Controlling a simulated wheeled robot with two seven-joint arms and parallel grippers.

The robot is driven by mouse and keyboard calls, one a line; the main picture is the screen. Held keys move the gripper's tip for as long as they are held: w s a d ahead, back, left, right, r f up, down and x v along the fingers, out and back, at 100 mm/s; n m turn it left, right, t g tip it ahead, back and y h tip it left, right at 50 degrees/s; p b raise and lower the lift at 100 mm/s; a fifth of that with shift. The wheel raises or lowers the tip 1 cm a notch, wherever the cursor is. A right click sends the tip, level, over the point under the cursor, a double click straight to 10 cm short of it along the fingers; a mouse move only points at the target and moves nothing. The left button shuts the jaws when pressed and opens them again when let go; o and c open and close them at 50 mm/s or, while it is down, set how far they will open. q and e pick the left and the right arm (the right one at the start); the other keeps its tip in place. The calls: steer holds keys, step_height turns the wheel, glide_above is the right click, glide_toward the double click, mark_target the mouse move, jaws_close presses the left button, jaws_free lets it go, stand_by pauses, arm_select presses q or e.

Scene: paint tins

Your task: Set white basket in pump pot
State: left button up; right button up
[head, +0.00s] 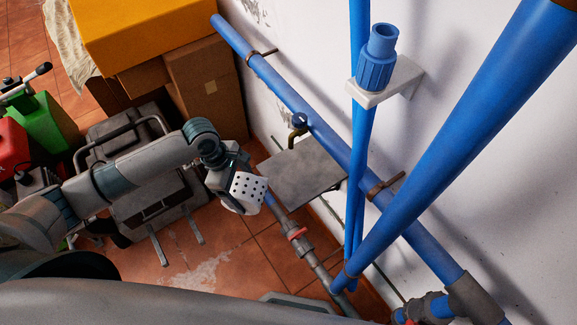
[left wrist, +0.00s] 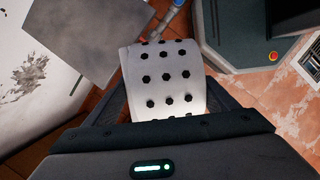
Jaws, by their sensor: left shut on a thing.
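The white basket (head: 246,192) is a small white cylinder with dark holes. My left gripper (head: 230,186) is shut on it and holds it in the air, above the tiled floor and near the grey metal plate. The basket also shows in the left wrist view (left wrist: 165,78), between the two dark fingers. A blue pump pot (head: 377,65), with a narrower upper collar, stands upright on a pale wall bracket, to the right of and apart from the basket. The inside of the pot is not clearly seen. My right gripper is in neither view.
Blue pipes (head: 440,150) run up and across the white wall, close around the bracket (head: 388,85). A grey metal plate (head: 300,172) juts out below a slanting pipe. A yellow box (head: 140,30) on cardboard stands back left. A green can (head: 45,125) is at the left.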

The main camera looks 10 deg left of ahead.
arm_select(q)
steer(key=w+d+p, duration=0.1)
steer(key=w+d, duration=0.6)
steer(key=shift+w+d, duration=0.15)
steer(key=shift+w, duration=0.05)
steer(key=shift+w+d, duration=0.2)
steer(key=shift+w+d+r, duration=0.1)
steer(key=shift+w+d, duration=1.05)
steer(key=shift+d, duration=0.05)
steer(key=shift+w+d+f, duration=0.1)
steer(key=shift+f, duration=0.25)
steer(key=shift+f+p, duration=0.3)
steer(key=shift+f, duration=0.3)
steer(key=o, duration=1.1)
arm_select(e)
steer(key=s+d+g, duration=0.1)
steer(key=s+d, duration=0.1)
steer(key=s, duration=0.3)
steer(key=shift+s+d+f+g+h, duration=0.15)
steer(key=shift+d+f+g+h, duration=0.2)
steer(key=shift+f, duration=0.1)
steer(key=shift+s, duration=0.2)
